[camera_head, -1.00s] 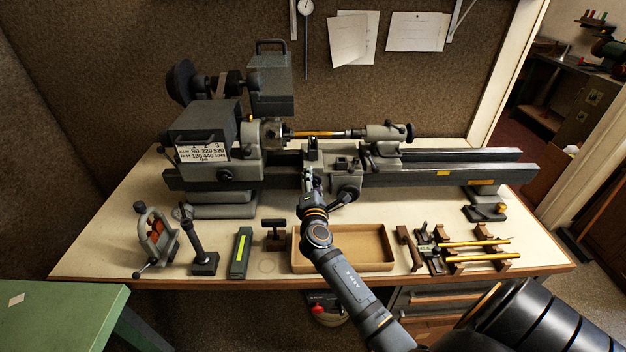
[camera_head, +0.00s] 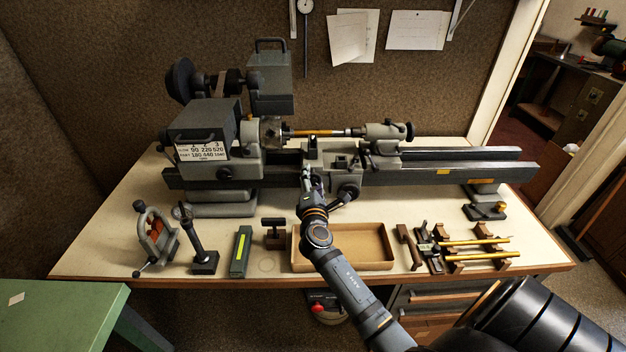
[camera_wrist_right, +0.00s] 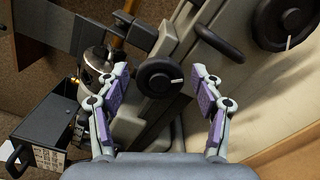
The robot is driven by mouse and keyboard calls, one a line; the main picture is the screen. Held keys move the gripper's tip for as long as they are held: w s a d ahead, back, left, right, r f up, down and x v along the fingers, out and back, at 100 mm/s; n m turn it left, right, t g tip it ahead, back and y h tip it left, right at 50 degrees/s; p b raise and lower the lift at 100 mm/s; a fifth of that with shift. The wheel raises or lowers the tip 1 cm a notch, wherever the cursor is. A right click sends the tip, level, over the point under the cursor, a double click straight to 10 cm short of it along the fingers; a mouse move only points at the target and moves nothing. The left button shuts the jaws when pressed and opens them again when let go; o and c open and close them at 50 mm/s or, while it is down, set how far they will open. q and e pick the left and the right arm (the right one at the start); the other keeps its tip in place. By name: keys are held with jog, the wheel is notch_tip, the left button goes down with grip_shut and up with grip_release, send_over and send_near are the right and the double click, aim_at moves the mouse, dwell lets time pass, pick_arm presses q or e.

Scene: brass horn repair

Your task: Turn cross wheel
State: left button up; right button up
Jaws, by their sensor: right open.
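The cross wheel, a small black handwheel (camera_wrist_right: 160,78) with a white mark on its rim, shows in the right wrist view between my right fingers. My right gripper (camera_wrist_right: 164,80) is open, with one purple-padded finger on each side of the wheel and visible gaps to it. In the head view my right gripper (camera_head: 308,177) is at the front of the lathe carriage and hides the small wheel there. The lathe (camera_head: 360,175) holds a brass rod (camera_head: 315,133) between its headstock and tailstock. My left gripper is not in view.
A larger black handwheel (camera_wrist_right: 285,22) is close by at the upper right of the wrist view. A cardboard-coloured tray (camera_head: 370,268) lies below my right arm. Brass rods on wooden rests (camera_head: 478,243) stand to the right, and several tools stand left of the tray.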

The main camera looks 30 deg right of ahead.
jog(key=v, duration=1.1)
jog(key=shift+s, duration=0.35)
